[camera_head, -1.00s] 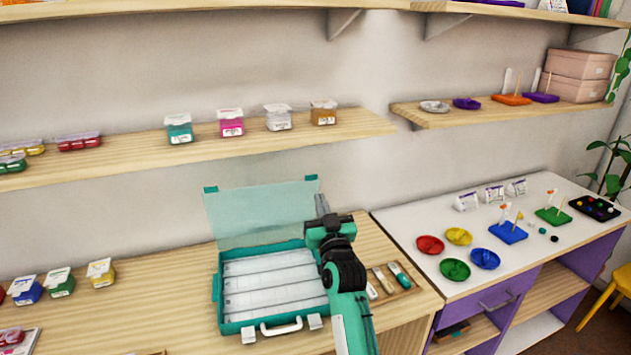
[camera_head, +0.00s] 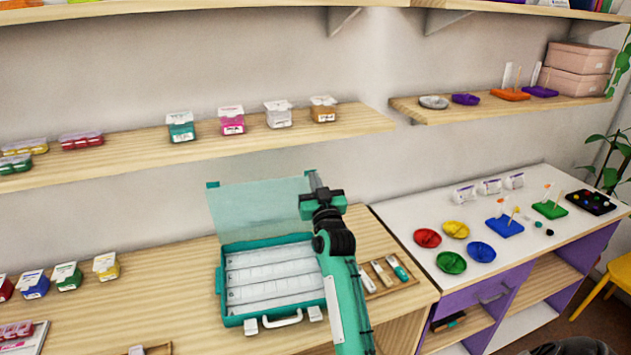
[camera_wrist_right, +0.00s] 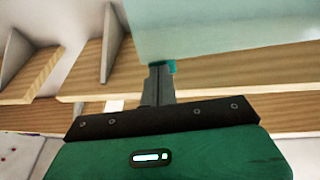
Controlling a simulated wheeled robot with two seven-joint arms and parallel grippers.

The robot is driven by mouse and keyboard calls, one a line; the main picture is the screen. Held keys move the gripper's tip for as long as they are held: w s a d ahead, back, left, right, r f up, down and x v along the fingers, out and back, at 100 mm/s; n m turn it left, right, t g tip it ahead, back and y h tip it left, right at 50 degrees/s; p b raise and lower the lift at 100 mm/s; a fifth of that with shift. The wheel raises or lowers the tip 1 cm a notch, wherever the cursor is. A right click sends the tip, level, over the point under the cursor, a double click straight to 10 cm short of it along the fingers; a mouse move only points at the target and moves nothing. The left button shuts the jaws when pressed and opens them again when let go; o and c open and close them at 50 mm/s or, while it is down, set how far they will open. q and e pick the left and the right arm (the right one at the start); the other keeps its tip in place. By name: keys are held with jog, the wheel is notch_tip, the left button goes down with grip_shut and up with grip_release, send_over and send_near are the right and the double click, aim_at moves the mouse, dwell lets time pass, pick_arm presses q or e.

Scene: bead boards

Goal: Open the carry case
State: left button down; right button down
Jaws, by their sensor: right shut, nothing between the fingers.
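The teal carry case (camera_head: 222,296) lies on the wooden counter with its clear lid (camera_head: 258,208) raised and leaning back toward the wall. Its inside shows long white compartments, and its white handle (camera_head: 283,321) is at the front. My right gripper (camera_head: 314,180) is shut and empty at the lid's upper right edge. In the right wrist view the shut fingers (camera_wrist_right: 157,82) are beside the pale lid (camera_wrist_right: 220,28); I cannot tell whether they touch it. My right arm hides the case's right side. My left gripper is not in view.
A wooden tray (camera_head: 405,284) with several tools lies right of the case. Small boxes stand on the counter at left and on the shelf (camera_head: 350,123) above. Coloured dishes sit on the white table (camera_head: 400,224) at right.

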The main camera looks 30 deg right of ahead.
jog(key=w+r+p, duration=0.1)
jog(key=w+d+g+p, duration=0.1)
jog(key=w+p, duration=0.1)
jog(key=w+d+r+g+p, duration=0.1)
jog(key=w+p, duration=0.1)
jog(key=shift+w+r+y, duration=0.25)
jog(key=shift+r+y, duration=0.05)
jog(key=x, duration=0.1)
jog(key=b+x, duration=0.1)
jog(key=x, duration=0.1)
jog(key=b+x, duration=0.1)
jog(key=x, duration=0.1)
jog(key=shift+w+f, duration=0.2)
jog(key=shift+f, duration=0.1)
